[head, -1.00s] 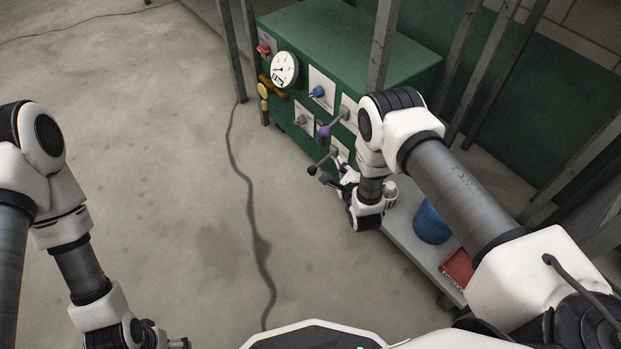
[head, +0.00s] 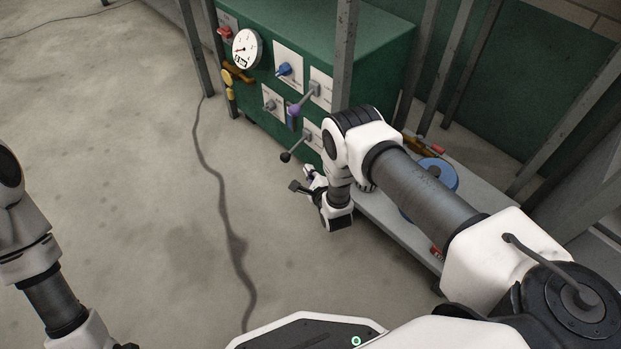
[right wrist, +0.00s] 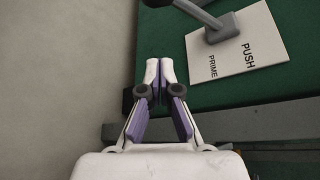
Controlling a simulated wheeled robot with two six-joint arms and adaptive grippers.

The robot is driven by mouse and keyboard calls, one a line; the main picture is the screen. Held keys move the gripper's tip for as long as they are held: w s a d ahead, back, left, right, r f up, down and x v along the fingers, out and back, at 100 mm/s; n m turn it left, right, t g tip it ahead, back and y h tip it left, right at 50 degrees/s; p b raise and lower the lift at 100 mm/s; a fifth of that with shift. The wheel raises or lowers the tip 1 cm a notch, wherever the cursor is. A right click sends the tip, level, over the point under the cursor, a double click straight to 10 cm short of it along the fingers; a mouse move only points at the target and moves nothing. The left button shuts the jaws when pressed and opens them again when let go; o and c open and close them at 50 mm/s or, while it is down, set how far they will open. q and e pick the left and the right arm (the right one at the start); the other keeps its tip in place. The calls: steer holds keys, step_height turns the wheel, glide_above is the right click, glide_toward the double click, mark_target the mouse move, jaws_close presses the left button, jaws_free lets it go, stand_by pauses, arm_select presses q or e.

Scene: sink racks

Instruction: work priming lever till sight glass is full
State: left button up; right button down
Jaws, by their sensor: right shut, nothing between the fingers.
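The priming lever (head: 297,147), a grey arm with a black knob, sticks out from a white plate low on the green cabinet's front. My left gripper is below the frame.
Grey posts (head: 345,50) stand in front.

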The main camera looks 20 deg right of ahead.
mark_target(294, 149)
steer(key=f+b+x, duration=0.1)
steer(key=b+x, duration=0.2)
steer(key=x, duration=0.3)
arm_select(q)
step_height(294, 149, down, 5)
steer(key=shift+w+r+b, duration=0.1)
steer(key=shift+r+b, duration=0.1)
steer(key=shift+b, duration=0.1)
arm_select(e)
steer(key=a+r, duration=0.1)
steer(key=s+a+r, duration=0.1)
steer(key=a+r, duration=0.1)
steer(key=shift+a+r, duration=0.15)
steer(key=shift+r, duration=0.05)
arm_select(q)
steer(key=shift+r, duration=0.15)
step_height(294, 149, up, 9)
steer(key=p, duration=0.9)
arm_select(e)
step_height(294, 149, up, 6)
steer(key=a, duration=0.1)
steer(key=shift+m+g+y, duration=0.3)
steer(key=shift+m+y, duration=0.1)
steer(key=shift+a+r, duration=0.2)
